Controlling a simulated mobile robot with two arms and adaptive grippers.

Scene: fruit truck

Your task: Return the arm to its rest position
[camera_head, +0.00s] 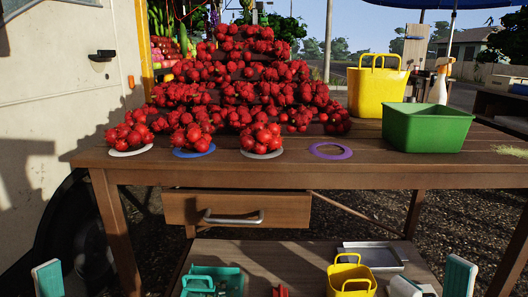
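My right gripper (432,281) shows at the bottom right edge, with two pale, teal-sided fingertips spread apart and nothing seen between them. It is in front of the wooden table, low and near the lower shelf. My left gripper (47,279) shows at the bottom left corner as a single fingertip, so I cannot tell its opening. The rest of both arms is out of view.
The wooden table (400,172) bears piled red fruit (245,75), several plates, a green bin (425,128) and a yellow basket (376,90). Its drawer (290,211) looks shut. The lower shelf (260,255) holds a teal basket (226,279), a yellow basket (350,273) and a metal tray (370,255).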

